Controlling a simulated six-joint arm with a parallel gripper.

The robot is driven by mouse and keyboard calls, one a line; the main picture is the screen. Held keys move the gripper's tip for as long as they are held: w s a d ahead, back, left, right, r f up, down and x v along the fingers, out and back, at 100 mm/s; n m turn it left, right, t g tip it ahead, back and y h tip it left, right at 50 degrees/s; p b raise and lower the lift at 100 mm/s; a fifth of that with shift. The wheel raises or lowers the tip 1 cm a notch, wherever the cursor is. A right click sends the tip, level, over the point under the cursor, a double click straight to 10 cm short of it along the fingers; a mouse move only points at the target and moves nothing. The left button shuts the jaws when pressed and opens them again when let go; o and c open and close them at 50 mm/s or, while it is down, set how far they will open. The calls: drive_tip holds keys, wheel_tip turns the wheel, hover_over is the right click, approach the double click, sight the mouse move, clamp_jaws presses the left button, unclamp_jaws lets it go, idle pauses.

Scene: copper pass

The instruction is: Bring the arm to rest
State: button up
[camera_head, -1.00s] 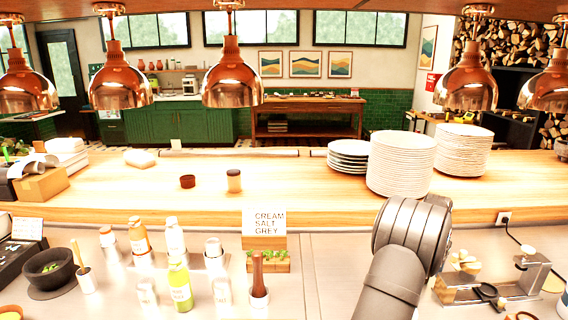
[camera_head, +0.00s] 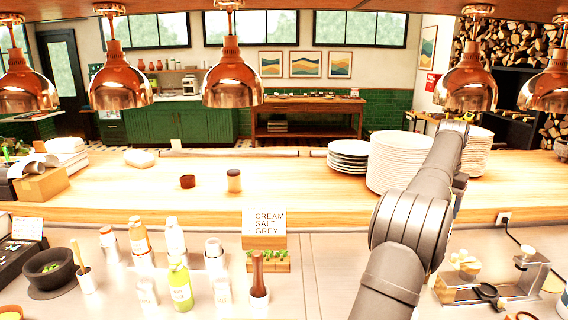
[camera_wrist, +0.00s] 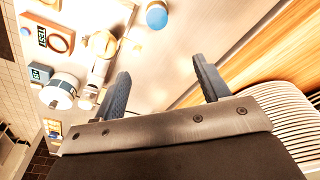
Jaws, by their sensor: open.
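My arm (camera_head: 410,225) rises from the bottom edge of the head view, right of centre. Its upper link now reaches up and to the right, in front of the plate stacks. My gripper is not clearly seen in the head view. In the wrist view, my gripper (camera_wrist: 160,66) shows two dark fingers spread well apart. Nothing is between them; bare steel and wooden counter lie beyond.
A tall white plate stack (camera_head: 388,165) stands behind my arm, partly hidden by it, with another stack (camera_head: 480,150) to its right and a lower stack (camera_head: 349,155) to its left. Copper lamps (camera_head: 466,85) hang above. Bottles (camera_head: 180,285) stand on the steel counter at left.

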drive_tip(key=w+a+n, duration=0.4)
drive_tip(key=a, duration=1)
drive_tip(key=w+a+n+y, duration=0.1)
drive_tip(key=w+a+n, duration=0.3)
drive_tip(key=a, duration=1)
drive_tip(key=w+a+n, duration=0.4)
drive_tip(key=w+a, duration=0.1)
drive_tip(key=a, duration=0.9)
drive_tip(key=shift+r, duration=0.4)
drive_tip(key=shift+a, duration=0.1)
